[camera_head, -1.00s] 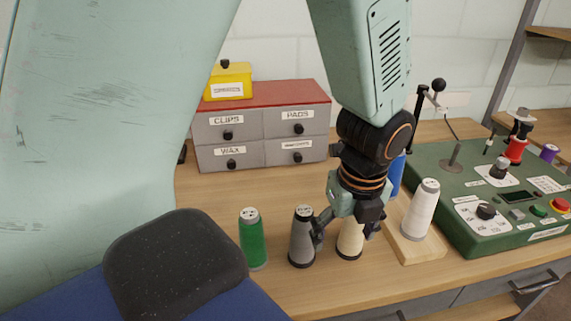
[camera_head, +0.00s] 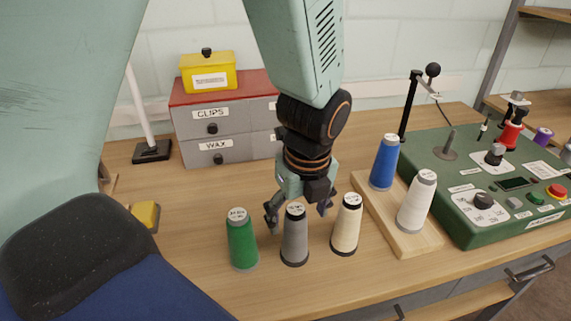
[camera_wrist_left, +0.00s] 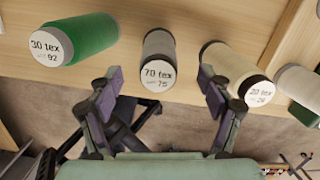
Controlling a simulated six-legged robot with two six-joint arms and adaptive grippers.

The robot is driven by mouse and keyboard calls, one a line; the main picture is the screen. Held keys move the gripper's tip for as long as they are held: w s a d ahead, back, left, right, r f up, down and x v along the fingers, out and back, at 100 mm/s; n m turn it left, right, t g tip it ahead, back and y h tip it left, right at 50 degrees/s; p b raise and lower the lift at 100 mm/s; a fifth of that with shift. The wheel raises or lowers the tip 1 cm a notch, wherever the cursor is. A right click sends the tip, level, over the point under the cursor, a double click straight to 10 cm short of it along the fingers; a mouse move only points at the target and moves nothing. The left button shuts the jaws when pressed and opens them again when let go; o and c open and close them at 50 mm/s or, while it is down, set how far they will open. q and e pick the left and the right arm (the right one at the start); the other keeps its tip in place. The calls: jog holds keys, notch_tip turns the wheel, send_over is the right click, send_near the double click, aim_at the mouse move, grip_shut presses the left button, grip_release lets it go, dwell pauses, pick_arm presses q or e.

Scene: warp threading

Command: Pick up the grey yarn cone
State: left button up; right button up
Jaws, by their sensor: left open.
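The grey yarn cone (camera_head: 294,237) stands upright on the table between the green cone (camera_head: 241,241) and the cream cone (camera_head: 346,226). My left gripper (camera_head: 298,212) is open just above and behind the grey cone, with a finger to either side of its top. In the left wrist view the grey cone (camera_wrist_left: 158,60) shows its label "70 tex" and lies ahead of the gap between the open fingers (camera_wrist_left: 160,92). No contact with it is visible. My right gripper is not in view.
A white cone (camera_head: 417,203) and a blue cone (camera_head: 384,163) stand on a wooden board (camera_head: 402,243) to the right. A green machine (camera_head: 480,225) stands beyond it. A drawer box (camera_head: 232,141) is at the back. The green and cream cones stand close beside the grey one.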

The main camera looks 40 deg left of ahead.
aim_at(293, 234)
pick_arm(q)
jog(key=f, duration=0.1)
jog(key=a+f+b, duration=0.1)
jog(key=f, duration=0.2)
jog(key=shift+w+a+f, duration=0.1)
jog(key=shift+w+a, duration=0.15)
jog(key=shift+w, duration=0.05)
jog(key=shift+d+f+b, duration=0.3)
jog(key=shift+f+b, duration=0.4)
jog(key=shift+f, duration=0.25)
jog(key=shift+d+f, duration=0.1)
jog(key=shift+f, duration=0.1)
jog(key=shift+a+f, duration=0.1)
jog(key=shift+a, duration=0.35)
jog(key=shift+c, duration=0.7)
jog(key=shift+d, duration=0.35)
jog(key=c, duration=0.4)
jog(key=shift+a, duration=0.25)
jog(key=c, duration=0.5)
jog(key=shift+s+d, duration=0.1)
jog(key=shift+c, duration=1.2)
